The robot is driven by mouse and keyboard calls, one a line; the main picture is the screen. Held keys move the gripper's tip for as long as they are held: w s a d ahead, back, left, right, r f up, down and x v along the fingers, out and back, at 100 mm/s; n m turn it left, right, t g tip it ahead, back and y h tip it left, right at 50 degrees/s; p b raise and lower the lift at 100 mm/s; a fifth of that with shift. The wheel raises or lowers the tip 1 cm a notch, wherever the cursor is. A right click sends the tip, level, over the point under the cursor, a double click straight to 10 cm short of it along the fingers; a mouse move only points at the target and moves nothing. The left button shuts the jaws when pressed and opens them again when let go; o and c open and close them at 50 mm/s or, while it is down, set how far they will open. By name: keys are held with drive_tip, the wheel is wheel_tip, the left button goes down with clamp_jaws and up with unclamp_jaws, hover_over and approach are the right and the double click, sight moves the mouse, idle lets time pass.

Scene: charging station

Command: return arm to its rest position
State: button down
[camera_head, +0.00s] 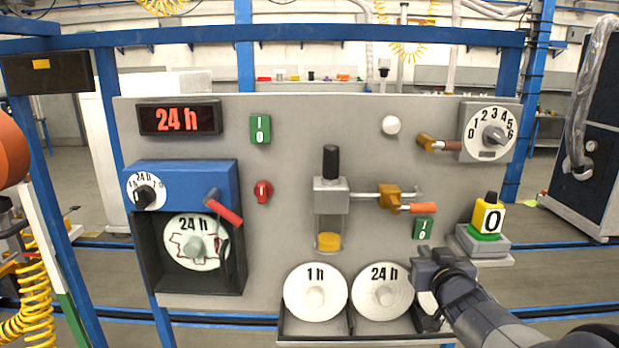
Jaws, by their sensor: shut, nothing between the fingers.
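My arm comes in from the bottom right in the head view, and my gripper (425,272) is in front of the lower right part of the grey panel (290,200). It is shut and holds nothing. Its tip is at the right edge of the white "24 h" disc (383,291); I cannot tell whether they touch. The white "1 h" disc (315,292) stands beside that disc on the same shelf. My arm hides part of the shelf's right end.
The yellow block (488,214) marked 0 stands on a grey base right of the panel, close above my arm. A red handle (224,212) and an orange handle (422,208) stick out from the panel. Blue frame posts (528,100) surround it.

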drive_tip(key=s+f+b, duration=0.2)
drive_tip(key=s+b, duration=0.1)
drive_tip(key=s, duration=0.7)
drive_tip(key=w+r+p, duration=0.2)
drive_tip(key=w+p, duration=0.2)
drive_tip(key=w, duration=0.6)
drive_tip(key=shift+r, duration=0.2)
